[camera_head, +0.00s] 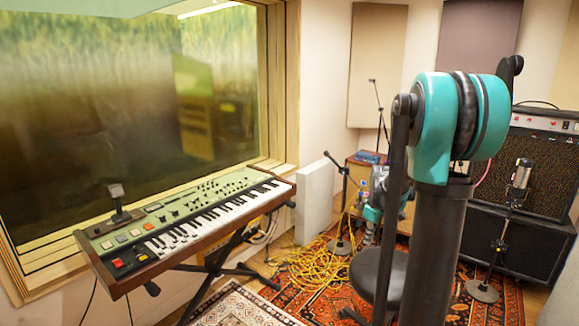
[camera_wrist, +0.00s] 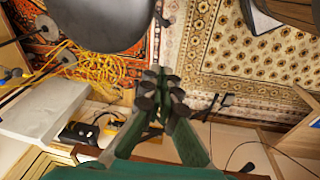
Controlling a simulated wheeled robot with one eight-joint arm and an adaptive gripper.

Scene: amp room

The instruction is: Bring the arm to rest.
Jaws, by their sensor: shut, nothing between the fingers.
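My gripper (camera_wrist: 162,88) shows in the wrist view, with its two dark green fingers brought together and nothing held between them. It hangs over the floor and rugs and appears clear of anything. In the head view my arm, teal and black, rises in the right foreground. Teal parts show low behind its dark link, but the fingertips cannot be made out there.
A keyboard (camera_head: 190,222) on a folding stand is by the window at left. A round black stool (camera_head: 377,270), yellow cables (camera_head: 318,262), a microphone stand (camera_head: 341,205) and an amplifier (camera_head: 543,160) stand around the patterned rug (camera_head: 310,282). A white panel (camera_wrist: 45,108) leans near the wall.

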